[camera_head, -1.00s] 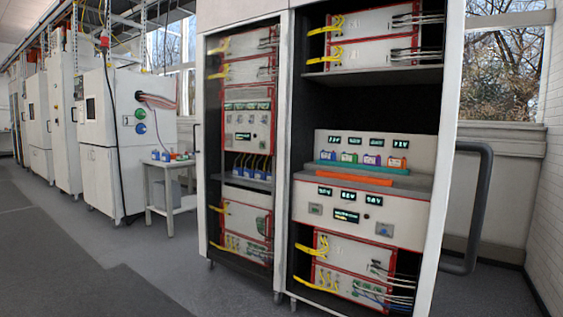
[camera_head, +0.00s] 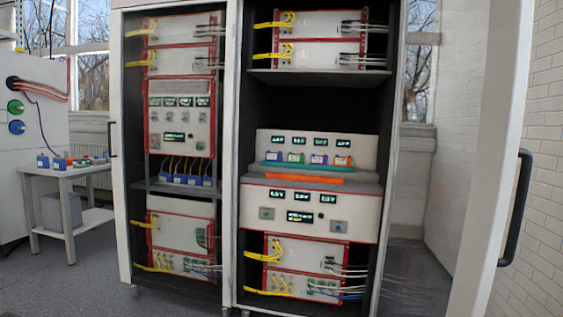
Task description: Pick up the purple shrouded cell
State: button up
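The purple shrouded cell (camera_head: 319,159) stands in a row of small cells on a shelf in the right bay of the rack cabinet. A green cell (camera_head: 296,157) is to its left and an orange cell (camera_head: 343,161) to its right. A blue cell (camera_head: 274,156) is at the row's left end. The row sits on a teal strip (camera_head: 300,167) in front of a white panel with lit displays (camera_head: 315,148). My gripper does not show in the view.
An open cabinet door (camera_head: 475,130) with a dark handle (camera_head: 515,208) stands at the right. An orange bar (camera_head: 305,180) lies along the shelf front. A small white table (camera_head: 62,175) with cells stands left. Grey floor shows at lower left.

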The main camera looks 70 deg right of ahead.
aim_at(316, 160)
jog(key=i+z, duration=0.7)
jog(key=i, duration=0.2)
jog(key=i+j+z, duration=0.25)
jog(key=i+z, duration=0.15)
jog(key=i+l+z, duration=0.3)
jog(key=i+z, duration=0.6)
jog(key=i, duration=0.15)
jog(key=i+z, duration=0.45)
jog(key=i+l+u, duration=0.1)
jog(key=i+l, duration=0.25)
jog(key=i+l+u, duration=0.15)
jog(key=i+l, duration=0.2)
jog(key=l, duration=0.15)
jog(key=i+l+u, duration=0.1)
jog(key=i+l, duration=0.25)
jog(key=l, duration=0.1)
